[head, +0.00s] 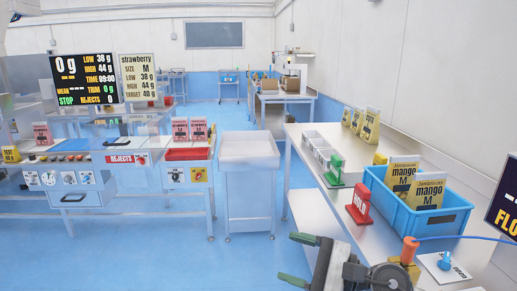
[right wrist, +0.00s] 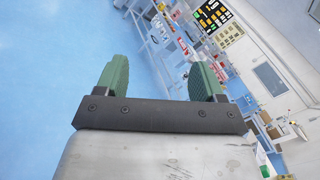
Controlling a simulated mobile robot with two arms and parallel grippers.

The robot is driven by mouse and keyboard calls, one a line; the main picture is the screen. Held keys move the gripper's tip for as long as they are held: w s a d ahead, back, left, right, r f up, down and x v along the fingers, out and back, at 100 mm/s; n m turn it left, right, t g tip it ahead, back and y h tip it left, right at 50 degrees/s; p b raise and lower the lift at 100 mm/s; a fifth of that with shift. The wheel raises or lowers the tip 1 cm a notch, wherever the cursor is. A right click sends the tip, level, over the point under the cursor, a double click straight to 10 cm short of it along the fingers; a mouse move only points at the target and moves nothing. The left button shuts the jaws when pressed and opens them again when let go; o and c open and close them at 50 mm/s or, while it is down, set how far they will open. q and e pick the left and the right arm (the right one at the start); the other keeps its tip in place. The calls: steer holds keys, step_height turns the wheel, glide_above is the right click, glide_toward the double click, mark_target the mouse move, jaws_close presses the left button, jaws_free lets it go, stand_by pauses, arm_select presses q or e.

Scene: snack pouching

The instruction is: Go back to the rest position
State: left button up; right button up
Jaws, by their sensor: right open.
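My right gripper (head: 297,260) is at the bottom of the head view, left of the right-hand table's near end, over the blue floor. Its two green fingers point left and stand apart with nothing between them. In the right wrist view the gripper (right wrist: 160,75) is open and empty, with floor between the fingers. My left gripper does not show in either view.
The right-hand table (head: 318,190) holds a blue crate (head: 405,205) of mango pouches, a red HOLD sign (head: 359,204) and a green-and-white tray sign (head: 335,170). A white cart (head: 249,150) stands ahead beside a red reject tray (head: 187,154). The floor (head: 150,255) in front is clear.

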steer(key=s+d+f+n+t+h, duration=0.35)
steer(key=d+f+n+h, duration=0.45)
steer(key=n, duration=0.6)
steer(key=s+d+f+n+t+h, duration=0.3)
steer(key=d+f+n+t+h, duration=0.25)
steer(key=n+h, duration=0.6)
steer(key=s+f+m+g+y, duration=0.1)
steer(key=s+f+m+g, duration=0.4)
steer(key=s, duration=0.5)
steer(key=s+f+m+g+y, duration=0.2)
steer(key=s+f+m+g, duration=0.2)
steer(key=s+f+g, duration=0.4)
step_height(320, 180, down, 24)
steer(key=s+r+p, duration=0.1)
steer(key=s+d+f+g+p, duration=0.1)
steer(key=s+d+f+g, duration=0.1)
steer(key=s+f, duration=1.4)
steer(key=shift+s+d+f+n+h, duration=0.2)
steer(key=shift+s+d+n+h, duration=0.15)
steer(key=shift+s+d, duration=0.15)
